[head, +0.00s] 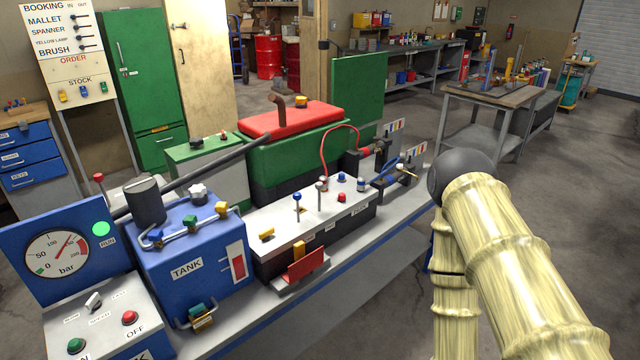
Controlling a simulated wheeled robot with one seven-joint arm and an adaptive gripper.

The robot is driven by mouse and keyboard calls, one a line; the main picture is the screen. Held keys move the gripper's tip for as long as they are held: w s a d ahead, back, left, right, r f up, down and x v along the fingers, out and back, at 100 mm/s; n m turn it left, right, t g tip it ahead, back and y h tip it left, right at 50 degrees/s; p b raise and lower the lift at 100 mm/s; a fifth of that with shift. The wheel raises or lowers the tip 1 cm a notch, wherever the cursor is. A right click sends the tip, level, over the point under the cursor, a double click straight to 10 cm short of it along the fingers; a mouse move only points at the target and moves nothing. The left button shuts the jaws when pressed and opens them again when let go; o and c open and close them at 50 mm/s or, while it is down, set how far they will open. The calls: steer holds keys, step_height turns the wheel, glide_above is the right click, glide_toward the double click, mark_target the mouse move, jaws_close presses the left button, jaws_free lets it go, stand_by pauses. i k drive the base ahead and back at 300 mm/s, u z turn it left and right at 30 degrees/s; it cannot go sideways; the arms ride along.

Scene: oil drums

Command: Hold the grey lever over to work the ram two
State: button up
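The valve block (345,212) is a long pale-topped box on the bench. A lever with a grey knob (319,186) stands roughly upright on its top, right of a blue-knobbed lever (297,198). Beyond the block's right end are two small ram units, one with a red hose (325,150) and one with a blue hose (386,172). I cannot read which is ram two. My arm bends at a dark joint at the right, apart from the levers; my gripper is out of view.
A blue tank (187,270) and a pressure gauge (57,254), needle up and right, stand left on the bench. A green lamp (101,229) is beside the gauge. A red-topped green machine (290,130) stands behind. Grey floor (430,130) is open beyond.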

mark_target(319, 185)
steer(key=z, duration=0.6)
steer(key=k, duration=0.65)
steer(key=z, duration=0.4)
steer(key=i, duration=1.3)
steer(key=u, duration=1.35)
steer(key=i, duration=0.35)
steer(key=u, duration=0.35)
